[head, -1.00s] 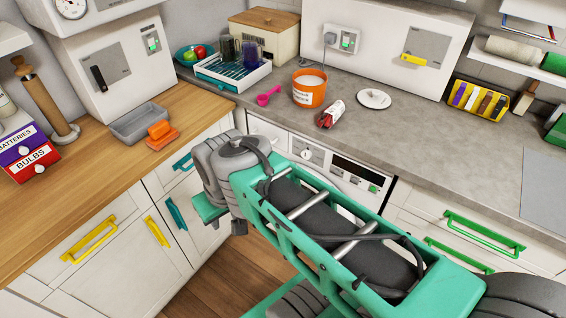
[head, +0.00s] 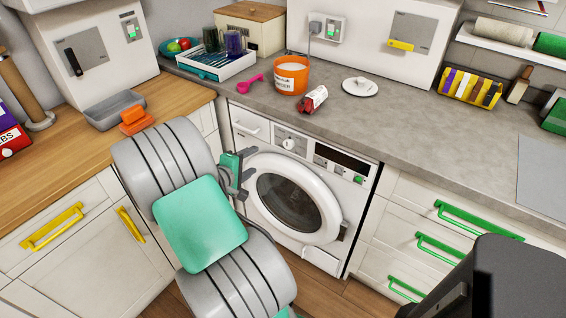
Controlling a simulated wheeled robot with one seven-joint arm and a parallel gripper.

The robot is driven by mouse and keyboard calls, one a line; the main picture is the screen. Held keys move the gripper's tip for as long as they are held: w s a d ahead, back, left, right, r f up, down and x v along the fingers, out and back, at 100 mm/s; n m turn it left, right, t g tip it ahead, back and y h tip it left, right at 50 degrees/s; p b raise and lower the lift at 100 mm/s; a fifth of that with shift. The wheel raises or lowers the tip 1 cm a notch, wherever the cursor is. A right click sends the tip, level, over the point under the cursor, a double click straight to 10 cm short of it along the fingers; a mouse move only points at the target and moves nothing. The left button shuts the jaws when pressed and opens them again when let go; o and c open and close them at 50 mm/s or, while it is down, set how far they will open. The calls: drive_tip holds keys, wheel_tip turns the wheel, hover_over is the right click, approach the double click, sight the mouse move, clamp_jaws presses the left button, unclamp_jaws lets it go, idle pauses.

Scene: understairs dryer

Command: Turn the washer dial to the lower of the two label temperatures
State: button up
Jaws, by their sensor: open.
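The white washer (head: 338,213) stands under the grey counter, its round door shut. Its dial (head: 289,144) is a small round white knob on the upper front panel, left of the dark display (head: 343,158). The dial's pointer and markings are too small to read. My gripper (head: 243,174) is open and empty in front of the washer's left side, below and left of the dial and apart from it. A red item with a white label (head: 313,98) lies on the counter above the washer; its print is not legible.
An orange tub (head: 292,76), a pink scoop (head: 250,83) and a white lid (head: 360,86) stand on the counter. Green drawer handles (head: 478,220) stick out at right, a yellow handle (head: 130,224) at left. The floor before the washer is partly hidden by my arm.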

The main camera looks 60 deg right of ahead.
sight(288, 146)
drive_tip(key=s+d+f+n+h, duration=0.1)
drive_tip(key=d+n, duration=0.1)
drive_tip(key=d, duration=0.2)
drive_tip(key=s+d+f+n+h+b, duration=0.1)
drive_tip(key=s+d+n, duration=0.1)
drive_tip(key=d, duration=0.3)
drive_tip(key=s+d+f+n+h, duration=0.1)
drive_tip(key=s+d+n+h, duration=0.1)
drive_tip(key=d, duration=0.2)
drive_tip(key=shift+s+d, duration=0.15)
drive_tip(key=shift+s, duration=0.1)
clamp_jaws()
